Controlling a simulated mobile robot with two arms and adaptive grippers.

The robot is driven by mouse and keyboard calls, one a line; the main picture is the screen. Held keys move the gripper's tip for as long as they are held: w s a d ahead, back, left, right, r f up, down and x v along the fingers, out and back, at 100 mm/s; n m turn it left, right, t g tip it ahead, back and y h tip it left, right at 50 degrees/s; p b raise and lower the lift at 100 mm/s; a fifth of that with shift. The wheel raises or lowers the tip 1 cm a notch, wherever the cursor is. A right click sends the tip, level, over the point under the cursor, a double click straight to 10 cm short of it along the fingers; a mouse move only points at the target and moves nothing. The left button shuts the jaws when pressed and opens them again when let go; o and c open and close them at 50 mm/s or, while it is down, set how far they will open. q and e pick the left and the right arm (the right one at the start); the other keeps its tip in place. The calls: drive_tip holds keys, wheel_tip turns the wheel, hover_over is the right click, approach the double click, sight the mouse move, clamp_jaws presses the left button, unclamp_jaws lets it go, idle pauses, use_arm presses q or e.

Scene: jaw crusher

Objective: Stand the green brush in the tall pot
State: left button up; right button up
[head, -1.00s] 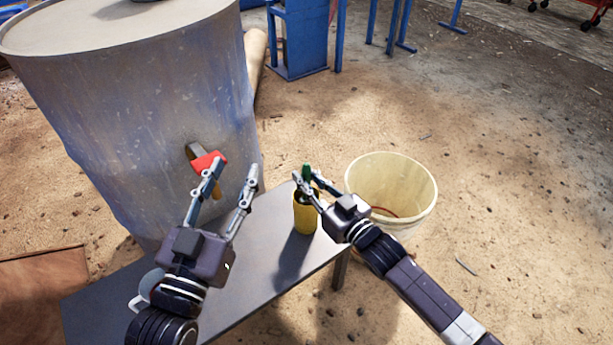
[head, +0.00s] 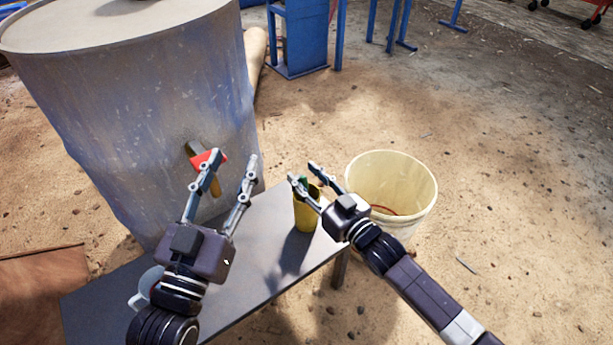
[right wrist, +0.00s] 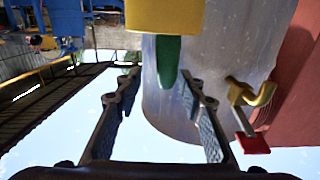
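The tall yellow pot (head: 306,216) stands upright on the dark bench. The green brush (head: 303,183) is in it, with only its green end showing above the rim, partly behind my right gripper's finger. My right gripper (head: 305,174) is open at the pot's mouth, its fingers apart and not closed on the brush. In the right wrist view, which looks upside down, the green brush (right wrist: 167,60) sticks out of the yellow pot (right wrist: 165,14) beyond the open fingers. My left gripper (head: 237,158) is open and empty, in front of the drum.
A large drum (head: 140,110) with a red-handled tap (head: 208,158) stands behind my left gripper. A cream bucket (head: 392,190) stands on the ground right of the bench (head: 270,225). A pale mug (head: 146,284) is partly hidden by my left arm.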

drive_tip(key=v, duration=1.2)
idle(0.5)
